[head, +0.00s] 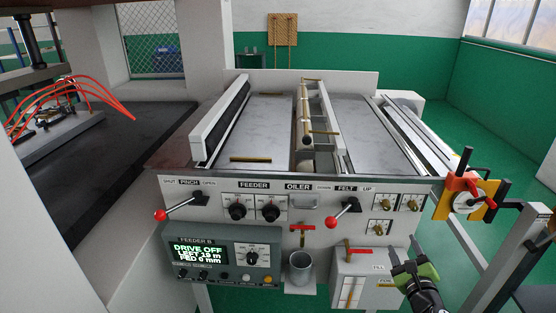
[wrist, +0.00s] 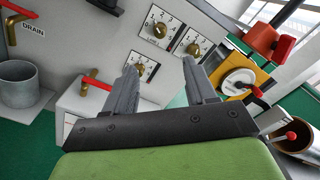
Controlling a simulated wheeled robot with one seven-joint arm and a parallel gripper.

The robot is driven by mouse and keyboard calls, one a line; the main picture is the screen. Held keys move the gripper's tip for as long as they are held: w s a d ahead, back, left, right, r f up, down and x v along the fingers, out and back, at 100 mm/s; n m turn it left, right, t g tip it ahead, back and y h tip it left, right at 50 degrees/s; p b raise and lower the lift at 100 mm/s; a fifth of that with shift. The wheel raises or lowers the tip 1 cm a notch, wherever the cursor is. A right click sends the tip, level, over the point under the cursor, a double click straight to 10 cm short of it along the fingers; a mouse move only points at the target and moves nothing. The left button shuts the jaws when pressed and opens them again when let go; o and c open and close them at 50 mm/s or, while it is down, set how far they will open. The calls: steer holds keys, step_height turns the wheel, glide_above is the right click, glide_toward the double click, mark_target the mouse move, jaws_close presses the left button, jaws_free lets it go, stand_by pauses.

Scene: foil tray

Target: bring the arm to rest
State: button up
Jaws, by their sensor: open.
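My gripper (head: 404,253) is at the lower right of the head view, in front of the machine's front panel. It also shows in the wrist view (wrist: 160,82), where its two grey fingers stand apart with nothing between them. The fingers point toward the panel with the brass-knobbed dials (wrist: 158,31). I cannot tell how far the fingertips are from the panel.
The feeder machine (head: 265,196) fills the middle, with red-knobbed levers (head: 160,215) sticking out. A grey cup (head: 301,268) sits under the drain tap. A yellow bracket with an orange-red part (head: 468,195) stands to the right.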

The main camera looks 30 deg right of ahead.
steer(key=w+a+r+n+g+y, duration=0.1)
steer(key=w+a+n+g+y, duration=0.1)
steer(key=w+a+n+y, duration=0.7)
steer(key=w+a+r+n+g+y, duration=0.1)
steer(key=w+a+r+n+y, duration=0.2)
steer(key=a+n, duration=0.95)
steer(key=s+a+r+n+g+h, duration=0.1)
steer(key=s+a+r+n+g, duration=0.1)
steer(key=s+a+n+g, duration=0.45)
steer(key=s+a+r+n+g, duration=0.1)
steer(key=s+a+r+n, duration=0.15)
steer(key=a, duration=0.75)
steer(key=s+a+r+n+h+p, duration=0.1)
steer(key=s+r+n, duration=0.2)
steer(key=s, duration=0.9)
step_height(320, 180, up, 2)
steer(key=shift+s+a+r+n+t+h, duration=0.15)
steer(key=shift+s+r+n+t+h, duration=0.1)
steer(key=shift+s+n+t+h, duration=0.15)
